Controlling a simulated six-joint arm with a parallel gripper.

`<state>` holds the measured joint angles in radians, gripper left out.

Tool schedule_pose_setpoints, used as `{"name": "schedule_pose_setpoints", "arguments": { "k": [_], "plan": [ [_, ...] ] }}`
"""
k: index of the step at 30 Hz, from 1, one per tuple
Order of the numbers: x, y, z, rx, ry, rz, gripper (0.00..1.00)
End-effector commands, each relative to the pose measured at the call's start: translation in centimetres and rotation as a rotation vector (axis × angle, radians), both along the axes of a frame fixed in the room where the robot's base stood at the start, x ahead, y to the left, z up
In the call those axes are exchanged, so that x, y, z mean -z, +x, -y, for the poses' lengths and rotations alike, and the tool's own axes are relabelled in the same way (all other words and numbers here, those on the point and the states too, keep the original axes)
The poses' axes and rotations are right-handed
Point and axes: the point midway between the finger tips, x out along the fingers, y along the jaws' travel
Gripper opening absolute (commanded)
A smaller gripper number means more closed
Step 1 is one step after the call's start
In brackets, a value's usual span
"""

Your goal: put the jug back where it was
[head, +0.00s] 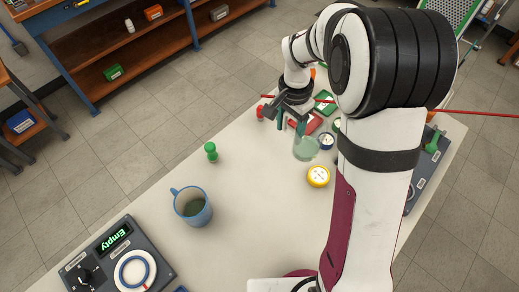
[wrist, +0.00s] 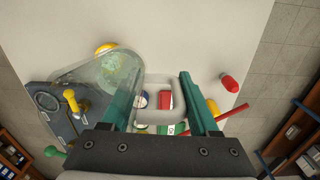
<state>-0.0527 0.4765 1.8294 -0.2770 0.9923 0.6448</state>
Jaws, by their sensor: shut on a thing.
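The jug (head: 306,149) is clear glass with a pale green tint low inside. In the head view it is just below my gripper (head: 291,126), near the far part of the table. In the wrist view the jug (wrist: 100,72) lies to the left of my gripper (wrist: 160,80), its clear handle reaching between the two green fingers. My gripper is shut on the jug's handle. I cannot tell whether the jug's base touches the table. A blue mug (head: 193,207) with dark green liquid stands on the near left of the table.
A grey device (head: 118,262) reading "Empty" sits at the near left. A green knobbed piece (head: 211,152), a yellow round piece (head: 318,176) and a dark blue round piece (head: 326,141) stand nearby. A red piece (wrist: 229,83) lies right of my gripper. The table (head: 250,180) is clear mid-left.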

Motion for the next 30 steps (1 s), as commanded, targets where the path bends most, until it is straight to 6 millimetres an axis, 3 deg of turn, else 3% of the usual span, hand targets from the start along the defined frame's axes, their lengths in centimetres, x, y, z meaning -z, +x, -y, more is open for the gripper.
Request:
{"name": "schedule_pose_setpoints", "arguments": {
  "k": [12,15,21,30],
  "plan": [
    [5.2,2.4,-8.4,-0.003,-0.001,-0.001,0.00],
    [6.0,2.6,-9.1,-0.003,-0.001,-0.001,0.00],
    [9.5,2.6,-9.2,-0.002,-0.001,-0.002,0.00],
    [9.8,2.6,-9.2,-0.001,0.000,0.000,0.00]
  ]
}}
